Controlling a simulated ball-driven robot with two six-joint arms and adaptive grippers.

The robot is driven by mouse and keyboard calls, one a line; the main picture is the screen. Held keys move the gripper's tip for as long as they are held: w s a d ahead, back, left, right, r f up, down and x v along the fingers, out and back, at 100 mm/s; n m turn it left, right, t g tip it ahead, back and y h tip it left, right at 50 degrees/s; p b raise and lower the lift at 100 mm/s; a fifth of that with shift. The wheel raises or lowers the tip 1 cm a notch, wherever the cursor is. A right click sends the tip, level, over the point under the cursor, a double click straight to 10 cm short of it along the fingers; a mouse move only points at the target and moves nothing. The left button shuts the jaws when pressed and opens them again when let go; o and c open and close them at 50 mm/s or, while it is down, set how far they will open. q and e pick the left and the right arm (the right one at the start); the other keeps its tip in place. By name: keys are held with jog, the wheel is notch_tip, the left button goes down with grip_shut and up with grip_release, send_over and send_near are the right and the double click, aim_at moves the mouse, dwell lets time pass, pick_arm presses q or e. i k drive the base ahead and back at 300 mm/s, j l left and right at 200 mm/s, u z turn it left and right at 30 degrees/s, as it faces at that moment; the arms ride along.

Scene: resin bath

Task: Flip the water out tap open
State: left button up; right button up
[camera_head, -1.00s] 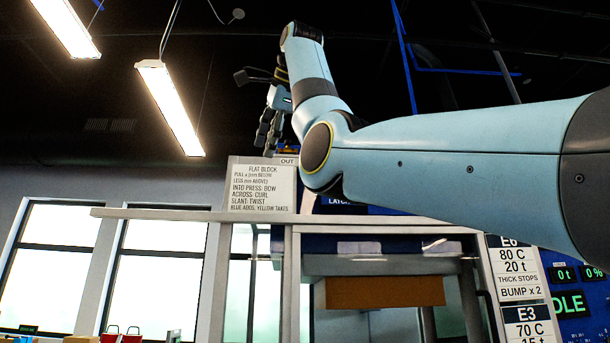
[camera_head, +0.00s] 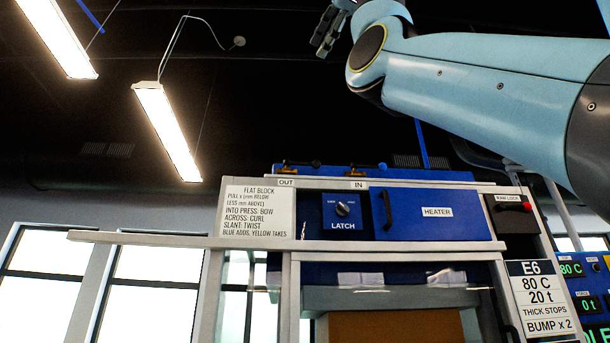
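The water out tap (camera_head: 290,168) sits on top of the press cabinet, above a small OUT label (camera_head: 287,182). It has a brass-coloured body and a dark lever that looks roughly level. A similar tap (camera_head: 358,170) stands to its right above the IN label (camera_head: 358,185). My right gripper (camera_head: 323,45) is at the top of the head view, well above both taps in the picture. Its fingers look apart with nothing between them, and it touches nothing. Its wrist is partly cut off by the frame's top. My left gripper is out of view.
Below the taps are a sign (camera_head: 258,208), a blue LATCH panel (camera_head: 340,213) with a knob, and a HEATER door (camera_head: 437,212) with a black handle. A grey ledge (camera_head: 150,239) juts left. My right arm crosses the upper right. Space above the cabinet's left is clear.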

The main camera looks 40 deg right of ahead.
aim_at(315, 164)
jog(key=i+l, duration=0.95)
jog(key=l, duration=0.1)
